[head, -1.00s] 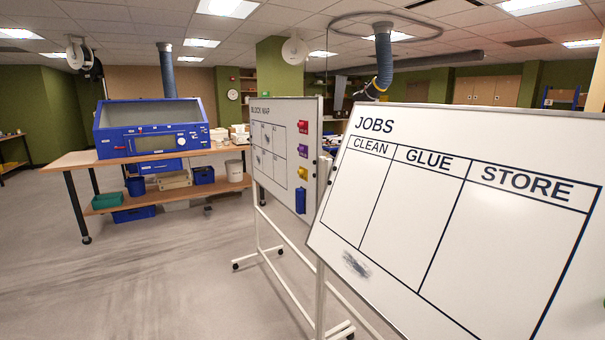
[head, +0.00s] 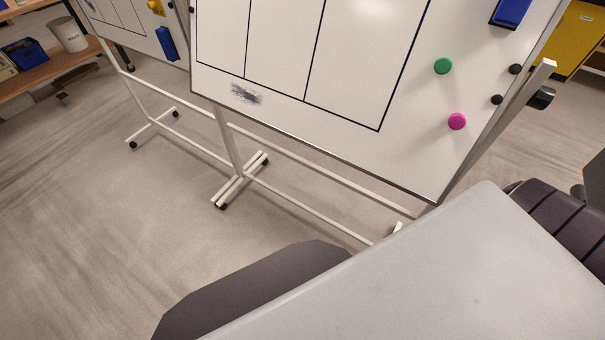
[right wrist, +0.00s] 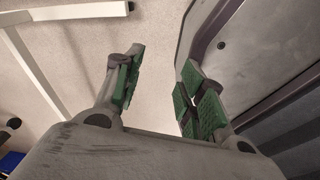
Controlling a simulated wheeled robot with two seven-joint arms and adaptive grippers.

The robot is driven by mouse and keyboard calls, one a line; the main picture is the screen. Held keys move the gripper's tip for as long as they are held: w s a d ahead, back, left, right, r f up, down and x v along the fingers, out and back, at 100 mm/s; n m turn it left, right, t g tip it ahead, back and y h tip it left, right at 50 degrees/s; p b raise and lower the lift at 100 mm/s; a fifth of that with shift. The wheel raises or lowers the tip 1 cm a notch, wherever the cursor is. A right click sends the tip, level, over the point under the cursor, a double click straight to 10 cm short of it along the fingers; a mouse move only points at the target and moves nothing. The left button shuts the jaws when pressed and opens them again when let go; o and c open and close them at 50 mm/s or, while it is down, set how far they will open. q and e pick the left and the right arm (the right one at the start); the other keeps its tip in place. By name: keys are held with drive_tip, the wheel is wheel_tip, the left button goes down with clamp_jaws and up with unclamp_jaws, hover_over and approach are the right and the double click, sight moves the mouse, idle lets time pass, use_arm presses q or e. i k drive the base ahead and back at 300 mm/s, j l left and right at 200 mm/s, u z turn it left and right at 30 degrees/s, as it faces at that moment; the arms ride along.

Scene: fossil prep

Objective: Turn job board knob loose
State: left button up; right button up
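The job board (head: 408,120) fills the upper middle of the head view, a white panel with black column lines, tilted in the picture on its white wheeled stand. A black knob (head: 541,98) sticks out at the board's right side, beside the white upright post. Part of it is hidden behind the post, so I cannot tell whether it is tight or loose. My right gripper (right wrist: 163,62) is open and empty in the right wrist view, its green-padded fingers apart over bare floor. No knob shows in that view. My left gripper is not in view.
Green (head: 443,66) and magenta (head: 457,121) round magnets and a blue holder (head: 512,11) are on the board. The stand's low white rail (head: 310,172) and wheeled feet (head: 240,180) cross the floor. A yellow cabinet (head: 578,38) stands behind right. Floor at left is clear.

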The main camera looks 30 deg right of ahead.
sight(543, 97)
drive_tip(key=k+l+z, duration=0.2)
drive_tip(key=z, duration=0.2)
drive_tip(key=k+l+z, duration=0.1)
drive_tip(key=l+z, duration=0.25)
drive_tip(key=k+l+z, duration=0.1)
drive_tip(key=l+z, duration=0.65)
drive_tip(key=l, duration=0.1)
